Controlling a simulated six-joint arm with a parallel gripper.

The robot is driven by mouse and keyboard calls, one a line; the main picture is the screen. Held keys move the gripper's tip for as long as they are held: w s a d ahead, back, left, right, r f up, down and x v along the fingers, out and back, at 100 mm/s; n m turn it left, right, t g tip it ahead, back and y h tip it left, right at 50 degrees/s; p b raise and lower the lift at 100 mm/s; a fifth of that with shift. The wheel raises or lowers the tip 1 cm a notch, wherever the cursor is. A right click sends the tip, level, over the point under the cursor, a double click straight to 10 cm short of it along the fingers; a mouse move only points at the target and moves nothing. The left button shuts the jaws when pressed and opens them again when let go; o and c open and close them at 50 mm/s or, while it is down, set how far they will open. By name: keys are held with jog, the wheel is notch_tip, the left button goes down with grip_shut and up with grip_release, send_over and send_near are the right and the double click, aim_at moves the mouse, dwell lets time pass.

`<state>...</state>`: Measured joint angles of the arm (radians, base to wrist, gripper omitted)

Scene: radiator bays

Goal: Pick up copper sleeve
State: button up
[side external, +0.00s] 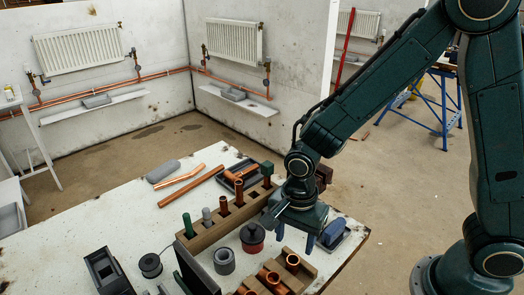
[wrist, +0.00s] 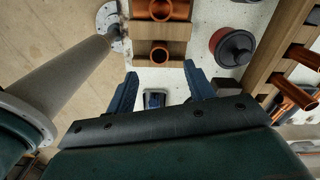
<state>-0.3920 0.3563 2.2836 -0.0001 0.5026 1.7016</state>
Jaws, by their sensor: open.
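Several upright copper pieces stand in a long wooden rack (side external: 212,232); one copper tube (side external: 239,192) is near its middle. In the wrist view a copper tube (wrist: 304,57) juts from the rack at the right. Other copper fittings (side external: 292,261) sit in a shorter wooden block; one short round copper fitting (wrist: 158,55) shows just ahead of the fingers in the wrist view. I cannot tell for sure which piece is the copper sleeve. My gripper (side external: 295,246) is open, pointing down above the table's right side; its blue fingers (wrist: 160,70) hold nothing.
A red and black round can (side external: 252,237) stands between rack and block. A blue item (side external: 333,231) lies in a tray near the right table edge. Copper pipes (side external: 190,186) lie behind the rack. A grey ring (side external: 224,261) stands at the front.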

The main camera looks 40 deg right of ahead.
aim_at(293, 256)
jog(key=shift+f, duration=0.8)
jog(key=shift+f, duration=0.1)
jog(key=shift+d+f, duration=0.1)
jog(key=shift+f, duration=2.4)
jog(key=c, duration=1)
